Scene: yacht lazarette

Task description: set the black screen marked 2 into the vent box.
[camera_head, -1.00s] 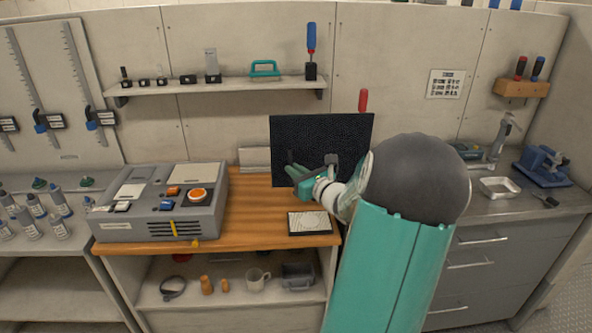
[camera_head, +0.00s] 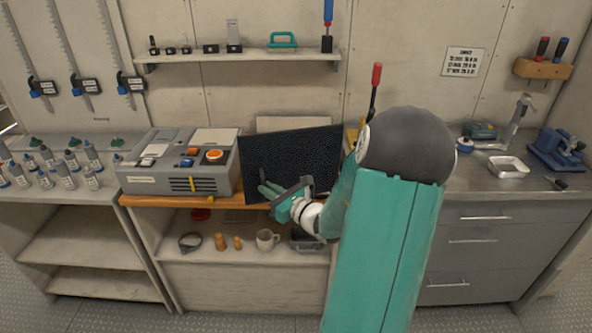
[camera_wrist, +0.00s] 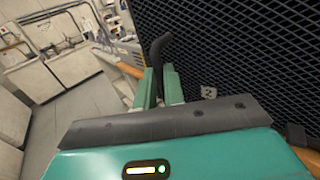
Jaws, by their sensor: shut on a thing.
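The black screen (camera_head: 290,158) is a flat rectangular mesh panel, held slightly tilted in front of the wooden counter. In the wrist view its mesh (camera_wrist: 240,50) fills the right side, with a small tag marked 2 (camera_wrist: 208,93). My gripper (camera_head: 284,194) is shut on the screen's dark handle (camera_wrist: 160,48), on the near face. The wrist view shows the green fingers (camera_wrist: 160,86) on either side of the handle. A grey box (camera_head: 180,165) with slots and an orange button stands left of the screen; I cannot tell if it is the vent box.
The screen hides much of the wooden counter (camera_head: 165,200). A mug (camera_head: 267,239) and small items stand on the shelf below. A red-handled tool (camera_head: 376,75) is behind my arm. Several bottles (camera_head: 70,160) stand at left; a white tray (camera_head: 507,167) lies at right.

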